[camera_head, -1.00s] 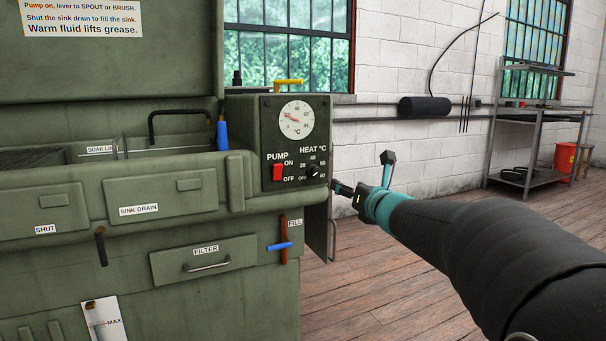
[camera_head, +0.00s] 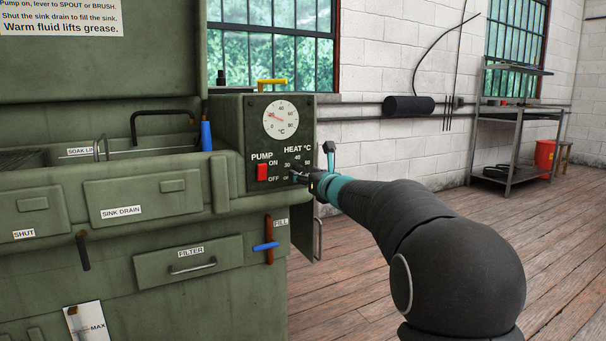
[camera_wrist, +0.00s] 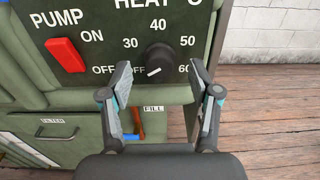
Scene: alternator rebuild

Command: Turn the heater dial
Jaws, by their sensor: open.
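The mark points down and left, toward OFF. In the wrist view my gripper (camera_wrist: 161,72) is open, one finger left of the dial and one right of it, with visible gaps on both sides. I cannot tell whether the tips reach the dial's depth.
The red pump switch (camera_wrist: 65,55) sits left of the dial; a round temperature gauge (camera_head: 281,119) is above. Below are a blue-handled FILL lever (camera_head: 266,246) and the FILTER drawer (camera_head: 196,261). Open wooden floor (camera_head: 365,290) lies to the right; a metal shelf (camera_head: 512,135) stands behind.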

